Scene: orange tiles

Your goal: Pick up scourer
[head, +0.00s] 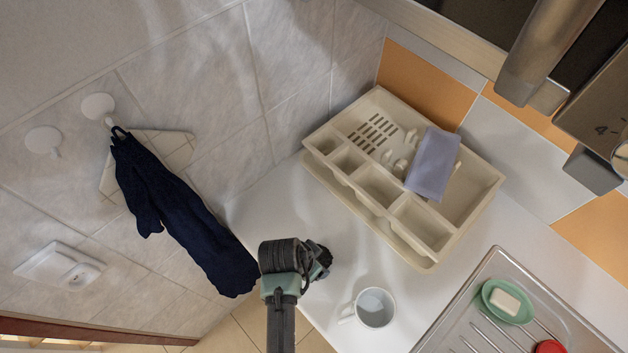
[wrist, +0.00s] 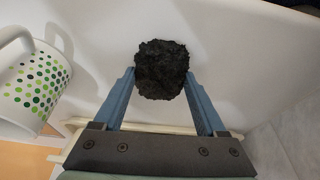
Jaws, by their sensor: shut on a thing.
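The scourer (wrist: 162,69) is a dark, rough, roundish lump between the two blue fingers of my gripper (wrist: 160,85) in the wrist view. The fingers touch it on both sides and are shut on it. In the head view my gripper (head: 318,262) is over the front left part of the white counter, left of the mug. The scourer shows there only as a small dark patch (head: 321,254), partly hidden by the gripper. I cannot tell from these frames whether it touches the counter.
A mug (head: 375,308) stands close by on the counter (head: 285,215); its green dots show in the wrist view (wrist: 38,85). A beige dish rack (head: 330,178) with a lilac cloth (head: 433,163) stands behind. A sink (head: 480,300) is right. A dark towel (head: 185,215) hangs left.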

